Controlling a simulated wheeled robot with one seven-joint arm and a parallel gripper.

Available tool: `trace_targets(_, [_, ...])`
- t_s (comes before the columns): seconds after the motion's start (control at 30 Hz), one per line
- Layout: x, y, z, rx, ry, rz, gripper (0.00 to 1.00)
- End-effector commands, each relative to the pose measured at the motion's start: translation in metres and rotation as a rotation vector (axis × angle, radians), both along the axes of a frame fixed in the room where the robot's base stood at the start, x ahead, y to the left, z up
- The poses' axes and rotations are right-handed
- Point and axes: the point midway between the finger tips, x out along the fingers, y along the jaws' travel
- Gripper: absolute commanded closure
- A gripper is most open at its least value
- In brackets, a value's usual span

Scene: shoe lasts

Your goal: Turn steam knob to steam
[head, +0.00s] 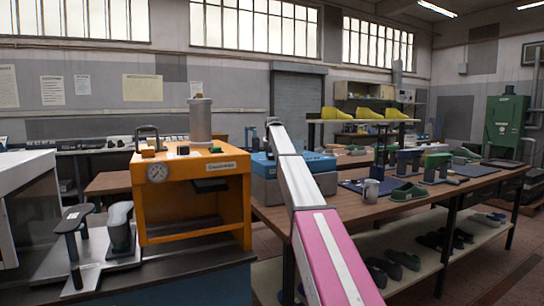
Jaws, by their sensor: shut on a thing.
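No steam knob can be picked out for certain. My pink and white arm reaches from the bottom right up past the blue machine. A small dark part shows at its far end. My gripper's fingers cannot be made out, and whatever they hold is hidden behind the arm.
A bench (410,205) runs right with a grey mug (371,191), green shoes (409,193) and shoe stands. Dark shoes lie on its lower shelf. A metal stand (85,265) is at front left. A green cabinet (505,125) stands far right.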

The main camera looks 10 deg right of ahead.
Motion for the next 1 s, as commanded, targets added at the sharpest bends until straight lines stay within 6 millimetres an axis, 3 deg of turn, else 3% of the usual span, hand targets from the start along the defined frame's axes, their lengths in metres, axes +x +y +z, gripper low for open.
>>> trace_targets(0.6, [0.0019, 0.0023, 0.0008, -0.001, -0.001, -0.573, 0.81])
trace_targets(1.0, [0.002, 0.0022, 0.0007, 0.0, -0.001, -0.823, 0.81])
